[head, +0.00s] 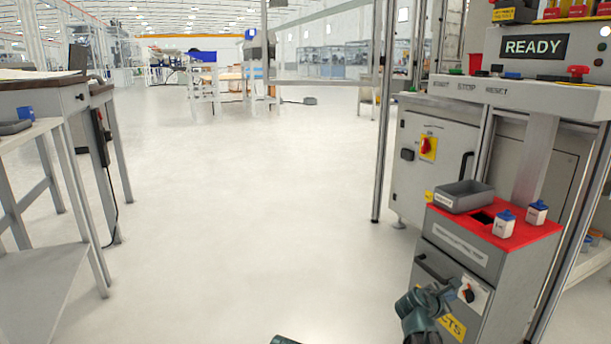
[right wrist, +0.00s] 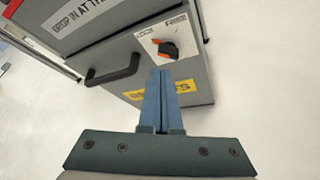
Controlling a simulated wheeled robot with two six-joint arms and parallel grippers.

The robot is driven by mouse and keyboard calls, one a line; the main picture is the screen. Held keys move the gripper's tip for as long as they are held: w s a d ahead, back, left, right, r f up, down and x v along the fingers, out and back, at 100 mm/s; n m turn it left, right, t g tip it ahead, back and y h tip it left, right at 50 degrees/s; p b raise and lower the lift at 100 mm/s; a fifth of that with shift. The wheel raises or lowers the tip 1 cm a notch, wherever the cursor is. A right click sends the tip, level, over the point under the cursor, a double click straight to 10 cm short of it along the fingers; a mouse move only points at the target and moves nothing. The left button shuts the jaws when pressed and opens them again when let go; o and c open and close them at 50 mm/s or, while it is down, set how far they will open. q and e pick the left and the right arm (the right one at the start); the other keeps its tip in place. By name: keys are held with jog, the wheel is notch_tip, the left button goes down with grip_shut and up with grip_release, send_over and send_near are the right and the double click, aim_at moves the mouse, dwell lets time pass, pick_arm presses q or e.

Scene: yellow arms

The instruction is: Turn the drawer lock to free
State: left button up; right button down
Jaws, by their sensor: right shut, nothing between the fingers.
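The drawer lock is a small black and orange knob (right wrist: 167,49) on a white plate (right wrist: 150,40) on the grey cabinet front. The plate reads LOCK on its left and FREE on its right. I cannot tell exactly where the knob points. The knob also shows in the head view (head: 468,294). My right gripper (right wrist: 160,72) is shut and empty, its blue fingertips just below the knob in the wrist view; contact is not clear. In the head view the right gripper (head: 453,287) is left of the knob. A teal piece of my left arm shows at the bottom edge, fingers hidden.
A black drawer handle (right wrist: 115,70) is left of the lock, and a yellow label (right wrist: 135,95) below. Open floor (head: 240,200) lies left; a bench (head: 45,250) stands far left.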

aim_at(475, 295)
jog(key=shift+w+d, duration=0.45)
jog(key=shift+d, duration=0.65)
jog(key=shift+w+d, duration=0.45)
jog(key=shift+d, duration=0.6)
jog(key=shift+w+d, duration=0.45)
jog(key=shift+d, duration=0.65)
jog(key=shift+f+b, duration=0.6)
jog(key=shift+s+d+f, duration=0.15)
jog(key=shift+s, duration=0.25)
jog(key=shift+s+d+f+b, duration=0.1)
jog(key=shift+s+f+b, duration=0.15)
jog(key=shift+b, duration=0.15)
jog(key=shift+s+f, duration=0.1)
jog(key=shift+s, duration=0.1)
jog(key=shift+s+d+r, duration=0.15)
jog(key=shift+r, duration=0.2)
